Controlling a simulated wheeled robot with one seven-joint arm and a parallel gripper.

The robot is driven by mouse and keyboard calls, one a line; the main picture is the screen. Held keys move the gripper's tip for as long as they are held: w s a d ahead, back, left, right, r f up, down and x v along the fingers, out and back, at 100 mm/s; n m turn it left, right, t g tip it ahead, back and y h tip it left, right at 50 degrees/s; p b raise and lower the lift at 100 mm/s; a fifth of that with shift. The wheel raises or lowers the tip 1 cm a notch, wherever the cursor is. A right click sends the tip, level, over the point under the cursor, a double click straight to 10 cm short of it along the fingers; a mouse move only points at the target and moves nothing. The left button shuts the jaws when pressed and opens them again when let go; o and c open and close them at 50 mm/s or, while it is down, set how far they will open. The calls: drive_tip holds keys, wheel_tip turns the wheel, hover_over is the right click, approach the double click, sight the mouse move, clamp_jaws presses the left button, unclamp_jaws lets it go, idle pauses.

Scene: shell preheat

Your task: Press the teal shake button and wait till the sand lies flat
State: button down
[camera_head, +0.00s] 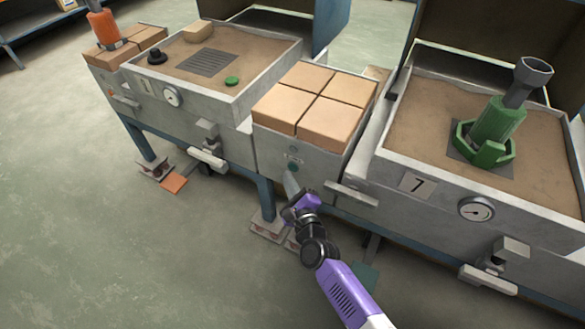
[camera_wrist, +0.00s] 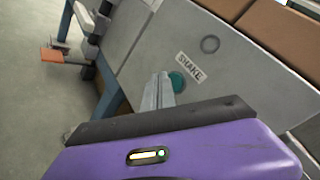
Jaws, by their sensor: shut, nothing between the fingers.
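The teal shake button (camera_head: 293,167) is a small round button on the grey front panel below the tan blocks. In the wrist view the button (camera_wrist: 177,82) sits beside a white SHAKE label (camera_wrist: 190,67). My gripper (camera_head: 290,178) is shut and empty, with its fingertips close to the button. In the wrist view my fingertips (camera_wrist: 161,77) overlap the button's left edge; I cannot tell whether they touch it. Brown sand (camera_head: 415,120) fills the right box, around a green fixture (camera_head: 494,125). The left box also holds sand (camera_head: 265,52), which looks mostly even.
Tan blocks (camera_head: 315,98) cover the middle cabinet. Dial gauges show on the right box (camera_head: 476,209) and left box (camera_head: 172,97). Clamps and ledges (camera_head: 352,193) stick out from the fronts. A teal floor pedal (camera_head: 365,278) lies below. The floor at left is clear.

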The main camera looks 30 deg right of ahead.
drive_tip(key=shift+w+d, duration=0.1)
drive_tip(key=shift+d, duration=0.05)
idle(0.6)
drive_tip(key=shift+w+d+b, duration=0.2)
drive_tip(key=shift+d+b, duration=0.05)
drive_tip(key=shift+b, duration=0.1)
drive_tip(key=shift+w+d+b, duration=0.25)
drive_tip(key=shift+d+b, duration=0.05)
drive_tip(key=shift+d, duration=0.05)
idle(0.7)
drive_tip(key=shift+a, duration=0.1)
drive_tip(key=shift+s+a+p, duration=0.5)
drive_tip(key=shift+s+a, duration=0.05)
drive_tip(key=shift+a, duration=0.05)
idle(0.3)
drive_tip(key=s+a+p, duration=0.1)
drive_tip(key=a, duration=0.1)
drive_tip(key=s+a+p, duration=0.1)
drive_tip(key=s+a, duration=0.1)
idle(0.4)
